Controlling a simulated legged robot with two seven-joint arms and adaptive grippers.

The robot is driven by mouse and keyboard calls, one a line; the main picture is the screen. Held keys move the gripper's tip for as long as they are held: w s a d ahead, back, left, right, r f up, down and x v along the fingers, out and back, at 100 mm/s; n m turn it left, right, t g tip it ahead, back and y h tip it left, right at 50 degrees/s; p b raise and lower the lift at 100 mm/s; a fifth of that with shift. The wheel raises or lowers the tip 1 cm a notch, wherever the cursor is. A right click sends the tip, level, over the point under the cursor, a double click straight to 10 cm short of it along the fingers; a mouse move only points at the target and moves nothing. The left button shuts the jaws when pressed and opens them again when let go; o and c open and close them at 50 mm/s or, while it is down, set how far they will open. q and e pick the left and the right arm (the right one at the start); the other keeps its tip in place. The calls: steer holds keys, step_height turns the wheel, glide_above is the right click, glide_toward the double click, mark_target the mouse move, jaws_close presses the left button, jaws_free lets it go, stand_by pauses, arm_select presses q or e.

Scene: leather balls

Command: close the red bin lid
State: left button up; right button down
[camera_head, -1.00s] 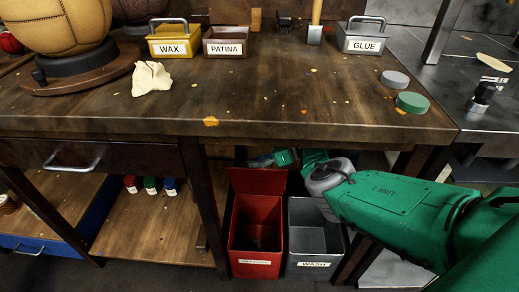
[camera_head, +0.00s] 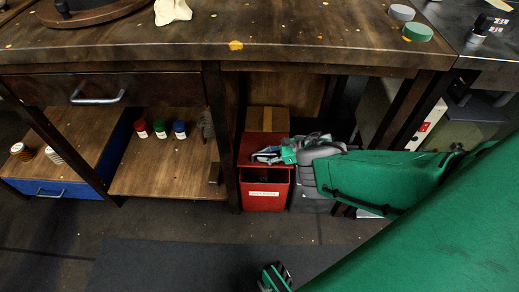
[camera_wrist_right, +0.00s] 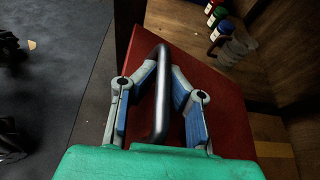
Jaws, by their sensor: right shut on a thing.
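The red bin (camera_head: 275,204) stands on the floor under the workbench, with a white label on its front. Its red lid (camera_head: 249,148) is tilted over the back of the bin, and a dark opening shows at the front. My right gripper (camera_head: 268,154) is at the lid, partly covering it. In the right wrist view the gripper (camera_wrist_right: 160,100) is shut on the dark bar handle (camera_wrist_right: 161,85) of the red lid (camera_wrist_right: 222,112). A small green and dark part of mine shows at the bottom edge of the head view; I cannot tell whether its jaws are open.
A grey bin (camera_head: 305,195) stands right of the red one, partly behind my right arm. A cardboard box (camera_head: 266,119) is behind the red bin. A table leg (camera_head: 222,150) is close on the left. Small bottles (camera_head: 160,130) stand on the lower shelf. The floor in front is clear.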

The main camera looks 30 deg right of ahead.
steer(key=c, duration=2)
jaws_free()
steer(key=shift+s+a+f, duration=0.15)
steer(key=shift+s+f, duration=0.3)
steer(key=shift+f, duration=0.15)
steer(key=shift+o, duration=0.6)
steer(key=shift+r, duration=0.2)
steer(key=v, duration=0.7)
steer(key=shift+d+f, duration=0.2)
steer(key=shift+d, duration=0.2)
steer(key=shift+r, duration=0.1)
steer(key=shift+a, duration=0.1)
